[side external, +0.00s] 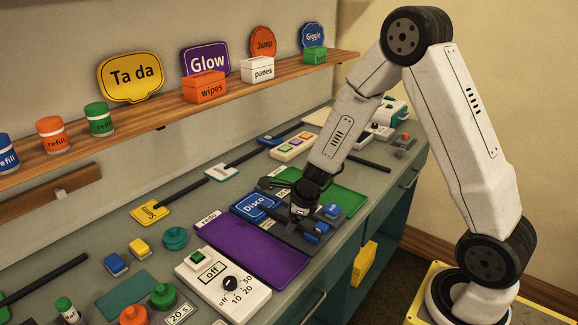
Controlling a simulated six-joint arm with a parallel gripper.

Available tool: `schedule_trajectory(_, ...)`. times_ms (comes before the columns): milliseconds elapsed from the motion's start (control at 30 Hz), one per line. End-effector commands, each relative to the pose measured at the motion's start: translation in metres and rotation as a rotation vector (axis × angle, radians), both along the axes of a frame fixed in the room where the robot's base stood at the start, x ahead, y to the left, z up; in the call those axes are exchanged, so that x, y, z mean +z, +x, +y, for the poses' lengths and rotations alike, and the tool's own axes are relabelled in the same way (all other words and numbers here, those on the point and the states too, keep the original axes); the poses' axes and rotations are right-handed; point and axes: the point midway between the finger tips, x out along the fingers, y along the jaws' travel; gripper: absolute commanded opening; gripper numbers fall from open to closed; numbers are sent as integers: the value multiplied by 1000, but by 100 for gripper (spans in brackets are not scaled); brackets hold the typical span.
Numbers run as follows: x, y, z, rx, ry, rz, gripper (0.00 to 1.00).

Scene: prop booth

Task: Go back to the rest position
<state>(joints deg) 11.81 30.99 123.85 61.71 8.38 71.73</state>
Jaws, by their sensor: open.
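My gripper (303,212) is low over the counter, near the blue Disco sign (255,206) and a dark tray or panel. The jaws point down and look empty, though the fingertips are small and partly lost against the dark panel. A small blue block (331,211) lies just right of the gripper, and another blue piece (318,229) sits just below it. I cannot tell whether the fingers touch either one. My arm rises from the yellow base at the lower right, bends at a high elbow and slopes down to the counter.
A purple mat (243,252) and a white timer box with a dial (222,287) lie in front. A green mat (343,199) is behind the gripper. A wooden shelf (165,126) with signs and boxes runs along the wall. Open air lies above the counter.

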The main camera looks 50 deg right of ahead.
Motion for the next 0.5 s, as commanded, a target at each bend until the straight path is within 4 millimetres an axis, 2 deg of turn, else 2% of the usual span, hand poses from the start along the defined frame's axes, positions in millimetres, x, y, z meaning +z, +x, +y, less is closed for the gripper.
schedule_trajectory(200,29,-27,29,578,-188,-16,75)
schedule_trajectory(500,58,-76,56,1407,-465,-30,75)
